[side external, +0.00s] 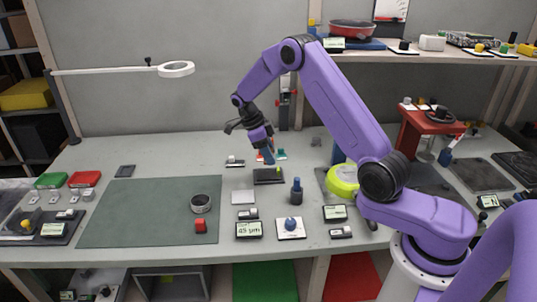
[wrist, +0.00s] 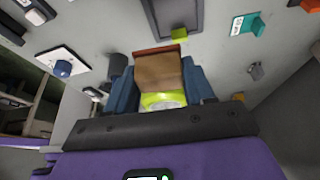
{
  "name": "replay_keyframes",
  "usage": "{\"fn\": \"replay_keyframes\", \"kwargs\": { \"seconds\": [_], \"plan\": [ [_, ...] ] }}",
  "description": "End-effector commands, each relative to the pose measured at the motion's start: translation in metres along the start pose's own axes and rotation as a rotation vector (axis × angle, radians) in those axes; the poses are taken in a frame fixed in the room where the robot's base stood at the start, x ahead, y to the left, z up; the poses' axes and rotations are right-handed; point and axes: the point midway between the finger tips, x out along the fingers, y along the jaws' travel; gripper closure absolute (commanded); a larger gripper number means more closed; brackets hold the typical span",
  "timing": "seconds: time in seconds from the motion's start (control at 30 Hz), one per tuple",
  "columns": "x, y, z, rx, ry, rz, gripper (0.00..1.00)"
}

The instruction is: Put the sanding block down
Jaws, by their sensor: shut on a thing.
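My gripper (side external: 268,156) is above the back middle of the bench, pointing down. In the wrist view its blue fingers (wrist: 160,86) are shut on the sanding block (wrist: 158,72), a brown block with a reddish edge. In the side view the block is mostly hidden by the fingers and too small to make out clearly. A dark flat tray (side external: 268,177) with a small yellow-green piece lies on the bench just below the gripper. I cannot tell the exact gap between the block and the surface.
Small red and teal pieces (side external: 281,154) stand behind. The green mat (side external: 150,212) at left has much free room; a ring (side external: 201,203) and red cube (side external: 200,226) occupy its right side.

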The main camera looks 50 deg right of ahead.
Motion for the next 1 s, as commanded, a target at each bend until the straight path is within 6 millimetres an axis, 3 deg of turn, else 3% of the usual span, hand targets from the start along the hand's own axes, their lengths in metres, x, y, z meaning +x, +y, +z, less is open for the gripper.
{"fn": "replay_keyframes", "kwargs": {
  "seconds": [0.33,0.47,0.57,1.0],
  "plan": [
    [0.000,0.000,0.001,-0.006,0.000,-0.003,0.80],
    [-0.004,0.003,0.005,-0.090,-0.001,-0.039,0.80],
    [-0.011,0.008,0.013,-0.252,0.001,-0.105,0.80],
    [-0.056,0.053,0.058,-1.286,0.004,-0.535,0.80]
  ]
}}
